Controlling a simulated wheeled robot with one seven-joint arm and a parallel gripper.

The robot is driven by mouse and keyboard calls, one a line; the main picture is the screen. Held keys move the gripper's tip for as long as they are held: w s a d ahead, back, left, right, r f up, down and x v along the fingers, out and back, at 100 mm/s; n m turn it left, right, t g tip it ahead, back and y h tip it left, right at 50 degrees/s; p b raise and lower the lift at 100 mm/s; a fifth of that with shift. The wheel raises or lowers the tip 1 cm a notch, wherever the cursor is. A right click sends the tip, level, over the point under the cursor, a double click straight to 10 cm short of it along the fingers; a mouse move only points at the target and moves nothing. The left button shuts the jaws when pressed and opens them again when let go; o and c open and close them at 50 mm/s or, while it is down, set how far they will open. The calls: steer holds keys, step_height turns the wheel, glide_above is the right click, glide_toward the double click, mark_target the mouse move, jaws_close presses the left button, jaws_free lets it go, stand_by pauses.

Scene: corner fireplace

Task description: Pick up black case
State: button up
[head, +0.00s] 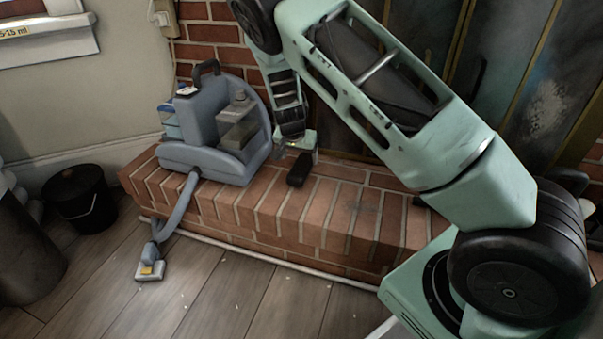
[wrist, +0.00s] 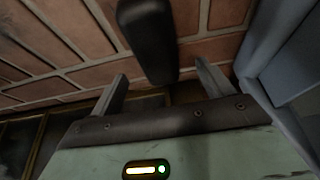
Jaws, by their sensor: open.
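The black case (head: 299,169) lies on the brick hearth ledge in the head view, just right of the grey-blue cleaning machine. It is a small, dark, rounded oblong. In the wrist view the black case (wrist: 148,38) reaches from the top edge down to the space between the fingers. My gripper (head: 302,150) is just above and behind the case in the head view. In the wrist view my gripper (wrist: 160,82) is open, with one finger on each side of the case's near end. I cannot tell whether either finger touches it.
The cleaning machine (head: 216,130) stands close on the left, its hose and floor head (head: 150,270) hanging to the floor. A black bucket (head: 80,198) stands at far left. Dark panels (head: 490,75) rise behind.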

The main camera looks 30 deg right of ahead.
mark_target(301, 164)
steer(key=b+x, duration=0.3)
steer(key=x, duration=0.1)
steer(key=shift+s+a+f+b, duration=0.1)
steer(key=shift+s+f+b, duration=0.15)
steer(key=shift+s+b, duration=0.15)
steer(key=shift+w+f+b, duration=0.2)
steer(key=shift+f+b, duration=0.1)
steer(key=shift+f, duration=0.1)
steer(key=shift+r, duration=0.1)
steer(key=c, duration=1.1)
